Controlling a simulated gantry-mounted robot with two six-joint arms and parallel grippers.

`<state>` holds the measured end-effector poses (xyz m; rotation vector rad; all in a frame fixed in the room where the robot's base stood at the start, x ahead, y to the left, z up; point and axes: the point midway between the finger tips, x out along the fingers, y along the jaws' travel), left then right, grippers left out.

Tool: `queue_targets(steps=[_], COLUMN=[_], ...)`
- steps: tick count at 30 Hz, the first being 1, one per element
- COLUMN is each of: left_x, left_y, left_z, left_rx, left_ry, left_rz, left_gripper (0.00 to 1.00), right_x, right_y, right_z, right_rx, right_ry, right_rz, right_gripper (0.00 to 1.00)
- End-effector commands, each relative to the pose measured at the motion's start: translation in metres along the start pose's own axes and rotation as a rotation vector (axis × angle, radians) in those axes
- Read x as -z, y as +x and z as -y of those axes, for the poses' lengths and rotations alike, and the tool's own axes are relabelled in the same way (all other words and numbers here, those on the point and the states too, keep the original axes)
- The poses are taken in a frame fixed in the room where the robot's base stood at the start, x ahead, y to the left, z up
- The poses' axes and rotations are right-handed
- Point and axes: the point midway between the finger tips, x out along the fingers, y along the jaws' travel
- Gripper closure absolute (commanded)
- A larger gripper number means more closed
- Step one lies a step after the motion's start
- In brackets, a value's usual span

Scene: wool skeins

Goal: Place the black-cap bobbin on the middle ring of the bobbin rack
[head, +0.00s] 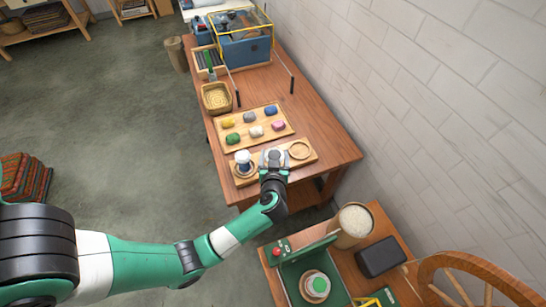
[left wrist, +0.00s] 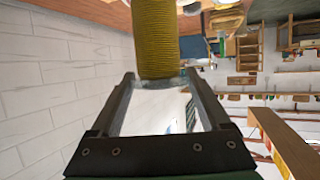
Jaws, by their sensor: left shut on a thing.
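The wooden bobbin rack (head: 311,159) lies on the near end of the table. A bobbin with a white top and dark blue winding (head: 243,162) stands at its left ring. The right ring (head: 299,150) is empty. My left gripper (head: 272,159) is over the middle of the rack and hides the middle ring. It is shut on a bobbin wound with mustard yarn, seen between the fingertips in the left wrist view (left wrist: 157,38). The cap's colour cannot be made out, nor whether the bobbin touches the rack. My right gripper is in neither view.
Behind the rack, a wooden tray (head: 287,131) holds several coloured skeins. A basket (head: 216,98) stands farther back. At the lower right, a green-capped bobbin (head: 317,286) sits in a green case (head: 290,270), near a bin (head: 354,222) and a spinning wheel (head: 470,262).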

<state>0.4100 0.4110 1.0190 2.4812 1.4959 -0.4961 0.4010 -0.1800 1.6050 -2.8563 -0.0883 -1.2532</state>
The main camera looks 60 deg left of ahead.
Motion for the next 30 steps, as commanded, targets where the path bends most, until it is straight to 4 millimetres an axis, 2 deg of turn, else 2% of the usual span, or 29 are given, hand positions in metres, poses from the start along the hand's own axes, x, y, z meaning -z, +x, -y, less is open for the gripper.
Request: queue_targets(steps=[8,12,16,22,25,27,30], left_x=[-0.009,-0.030,-0.035,-0.034,-0.045,-0.060,-0.070], left_y=[0.089,0.124,0.140,0.144,0.156,0.161,0.166], left_z=[0.005,0.006,0.006,0.006,0.006,0.006,0.006], left_rx=[0.006,0.004,0.002,0.001,0.002,0.000,0.000], left_ry=[-0.005,-0.002,-0.002,-0.002,-0.002,-0.001,-0.001], left_rz=[-0.002,0.000,0.000,-0.001,0.000,0.001,0.000], left_gripper=[0.76,0.76,0.76,0.76,0.76,0.76,0.76], right_x=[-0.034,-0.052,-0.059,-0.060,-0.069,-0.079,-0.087], right_y=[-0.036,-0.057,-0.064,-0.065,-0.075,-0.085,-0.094], right_z=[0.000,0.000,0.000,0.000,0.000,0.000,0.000], right_rx=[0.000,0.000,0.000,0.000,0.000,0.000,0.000], right_ry=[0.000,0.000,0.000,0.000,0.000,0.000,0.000], right_rz=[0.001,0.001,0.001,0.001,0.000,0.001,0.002], right_gripper=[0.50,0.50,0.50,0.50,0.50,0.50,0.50])
